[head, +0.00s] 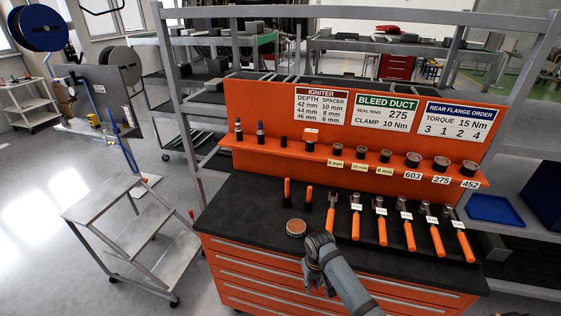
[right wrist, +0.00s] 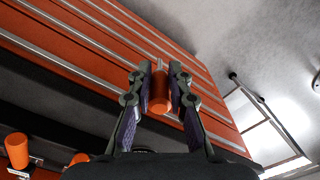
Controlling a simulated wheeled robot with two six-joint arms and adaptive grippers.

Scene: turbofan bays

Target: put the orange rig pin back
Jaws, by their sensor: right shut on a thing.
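My right gripper (head: 317,277) is low in front of the orange drawer cabinet, at the bench's front edge. In the right wrist view its two fingers (right wrist: 159,82) are closed on the sides of an orange cylindrical pin (right wrist: 160,98). The held pin cannot be made out in the head view. Two upright orange pins with dark lower parts, a left one (head: 287,190) and a right one (head: 309,193), stand on the black bench top behind the gripper. I cannot tell from here which place belongs to the held pin. My left gripper is not in view.
A round tin (head: 296,228) sits on the bench just behind the gripper. Several orange-handled tools (head: 410,236) lie in a row to its right. An orange shelf (head: 350,165) with spacers and rings runs behind. The black bench top (head: 240,205) is clear at the left.

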